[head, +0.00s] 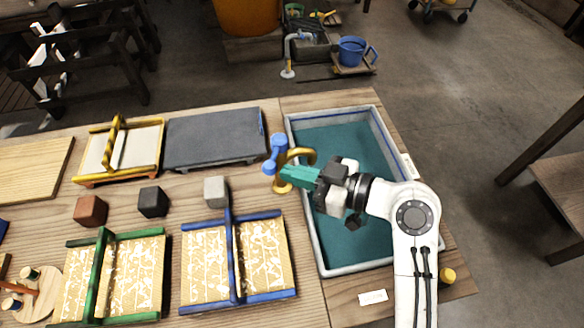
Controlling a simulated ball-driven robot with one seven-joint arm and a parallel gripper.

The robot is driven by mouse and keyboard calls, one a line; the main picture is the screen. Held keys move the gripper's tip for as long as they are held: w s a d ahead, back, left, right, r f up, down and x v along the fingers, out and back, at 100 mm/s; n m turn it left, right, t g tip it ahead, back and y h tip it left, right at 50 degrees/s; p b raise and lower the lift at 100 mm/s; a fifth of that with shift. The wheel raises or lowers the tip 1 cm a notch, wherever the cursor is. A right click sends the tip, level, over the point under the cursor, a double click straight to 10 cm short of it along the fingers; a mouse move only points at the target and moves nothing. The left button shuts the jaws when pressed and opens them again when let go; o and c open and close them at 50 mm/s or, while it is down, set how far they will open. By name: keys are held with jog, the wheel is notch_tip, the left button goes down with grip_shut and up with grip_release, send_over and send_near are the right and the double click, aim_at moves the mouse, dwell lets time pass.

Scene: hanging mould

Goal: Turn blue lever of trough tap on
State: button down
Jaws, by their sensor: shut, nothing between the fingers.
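The trough tap (301,154) is a brass-coloured spout that curves over the left edge of the trough (297,122). The trough is grey-rimmed with a teal inside. The blue lever (277,147) is at the tap's left side, with rounded blue ends above and below. My gripper (284,173) reaches in from the right, over the trough. Its teal fingers are shut and empty, with the tips at the tap's body just below the spout. I cannot tell whether the tips touch the tap or the lever. The fingers hide part of the tap's base.
Left of the tap lie a dark slab (215,137) and a grey cube (215,191). A blue-handled mould (262,260) and a green-handled mould (138,275) lie nearer. A white label (373,297) and yellow knob (447,275) are at the front right.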

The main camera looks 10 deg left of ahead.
aim_at(268, 175)
jog(key=shift+w+a, duration=0.1)
jog(key=shift+a, duration=0.3)
jog(key=shift+s+a+f+m+t+h, duration=0.15)
jog(key=shift+s+a+m+t+h, duration=0.15)
jog(key=shift+a+m+t, duration=0.35)
jog(key=shift+a+t+b, duration=0.35)
jog(key=shift+a+b, duration=0.1)
jog(key=shift+a, duration=0.65)
jog(key=shift+s, duration=0.1)
